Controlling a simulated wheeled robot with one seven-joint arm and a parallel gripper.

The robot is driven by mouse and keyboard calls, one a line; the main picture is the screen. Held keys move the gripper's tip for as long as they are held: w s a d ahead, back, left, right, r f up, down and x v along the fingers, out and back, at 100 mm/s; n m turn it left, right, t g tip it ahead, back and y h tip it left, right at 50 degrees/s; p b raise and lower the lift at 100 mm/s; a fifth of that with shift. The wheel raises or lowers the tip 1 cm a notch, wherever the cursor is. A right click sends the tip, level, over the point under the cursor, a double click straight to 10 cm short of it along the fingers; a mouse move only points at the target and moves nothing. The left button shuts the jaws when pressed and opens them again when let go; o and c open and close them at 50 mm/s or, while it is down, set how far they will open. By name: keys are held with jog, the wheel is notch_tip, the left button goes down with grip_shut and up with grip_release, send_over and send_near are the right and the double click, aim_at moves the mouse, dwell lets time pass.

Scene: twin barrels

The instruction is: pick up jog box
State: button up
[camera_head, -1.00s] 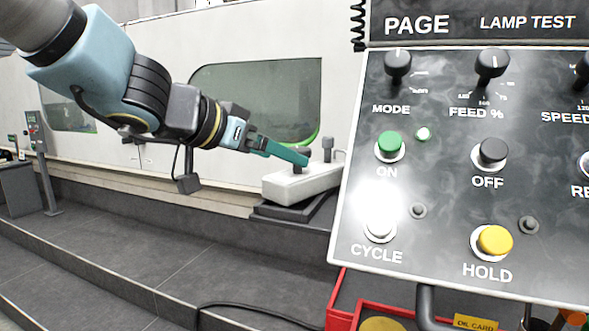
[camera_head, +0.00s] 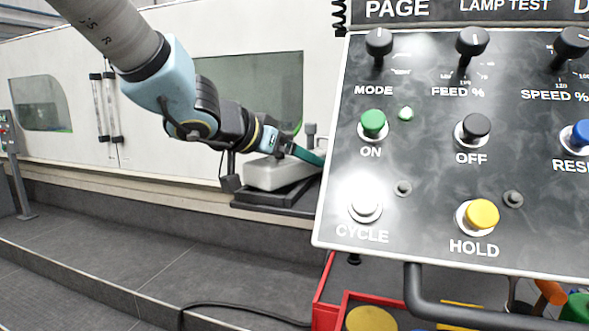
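A pale grey-white box (camera_head: 278,173), which looks like the jog box, lies on a dark base left of the control panel. A grey knob or switch stands up at its far side. My gripper (camera_head: 309,155) has teal fingers and reaches in from the upper left, over the box's right end. The fingertips run up to the panel's left edge and are partly hidden behind it. I cannot tell whether the fingers are apart or touch the box.
The large control panel (camera_head: 430,160) with labelled knobs and buttons fills the right, close to me. A red tray (camera_head: 326,300) with a dark handle (camera_head: 470,308) in front is below it. A white machine wall (camera_head: 160,130) stands behind. The grey floor (camera_head: 130,245) at left is clear apart from a black cable (camera_head: 245,307).

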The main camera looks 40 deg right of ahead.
grip_shut()
jog(key=shift+r, duration=0.1)
dwell(0.8)
